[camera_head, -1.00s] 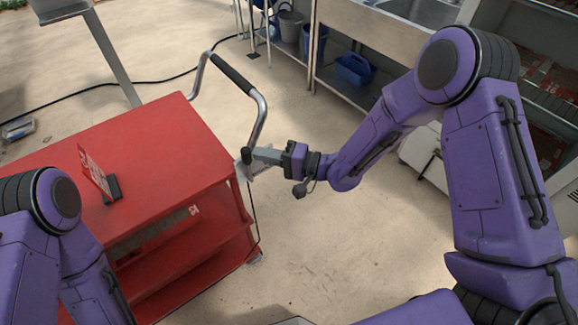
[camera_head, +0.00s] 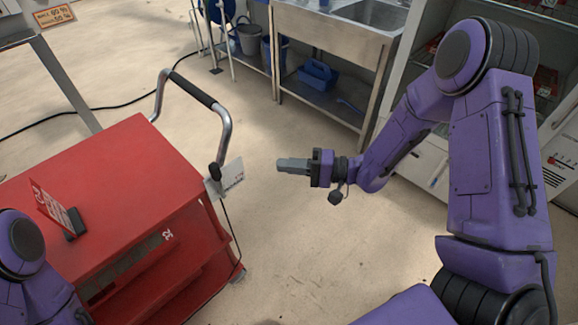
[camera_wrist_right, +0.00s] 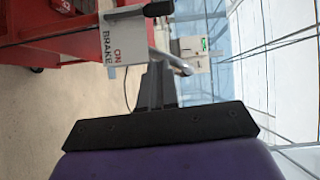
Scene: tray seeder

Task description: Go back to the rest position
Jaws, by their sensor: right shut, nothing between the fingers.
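My right gripper (camera_head: 280,165) is shut and empty, held out over open floor to the right of the red cart (camera_head: 110,160). A clear gap lies between its fingertips and the cart in the head view. Its fingers also show in the right wrist view (camera_wrist_right: 158,75), in front of a white brake sign (camera_wrist_right: 128,38) reading "ON BRAKE". The sign hangs at the cart's handle in the head view (camera_head: 232,176). My left arm shows only in part at the lower left of the head view; its gripper is out of frame.
The cart's bent metal handle (camera_head: 222,120) rises at its right end. A steel sink bench (camera_head: 330,42) with a blue caddy (camera_head: 318,76) stands at the back. A white cabinet (camera_head: 425,165) is behind my right arm. Floor between cart and bench is clear.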

